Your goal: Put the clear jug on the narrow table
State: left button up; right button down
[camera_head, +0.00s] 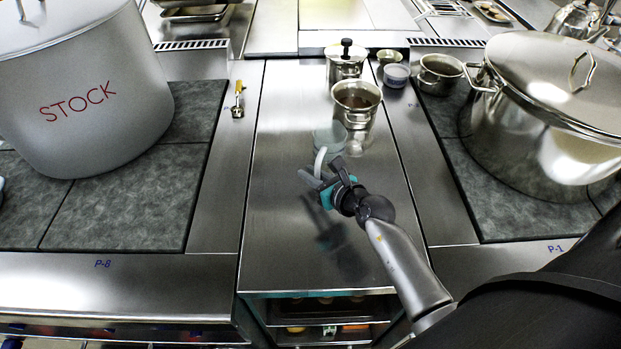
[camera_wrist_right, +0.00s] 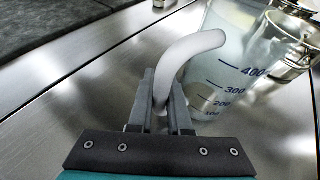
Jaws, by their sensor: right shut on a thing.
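The clear jug (camera_head: 331,133) is a see-through cup with a pale curved handle (camera_head: 319,162), over the middle of the steel centre surface (camera_head: 290,140), which looks like the narrow table. Blue marks up to 400 show on the jug in the right wrist view (camera_wrist_right: 232,75). My right gripper (camera_head: 318,178) is on the near side of the jug, shut on the lower part of its handle (camera_wrist_right: 185,62); the fingers (camera_wrist_right: 160,105) clasp it. The jug looks about upright. I cannot tell whether its base touches the surface. My left gripper is out of view.
A steel pot (camera_head: 356,98) stands just behind the jug, with a lidded press (camera_head: 346,58) farther back. Small cups (camera_head: 396,75) stand right of it. Large stockpots stand left (camera_head: 80,90) and right (camera_head: 545,110). The front of the centre surface is clear.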

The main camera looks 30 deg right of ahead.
jog(key=shift+f, duration=0.2)
jog(key=c, duration=1.3)
grip_release()
jog(key=shift+f, duration=0.15)
jog(key=o, duration=0.4)
jog(key=shift+o, duration=0.2)
jog(key=shift+r, duration=0.25)
jog(key=p+v, duration=0.2)
jog(key=v, duration=1)
jog(key=shift+f, duration=0.1)
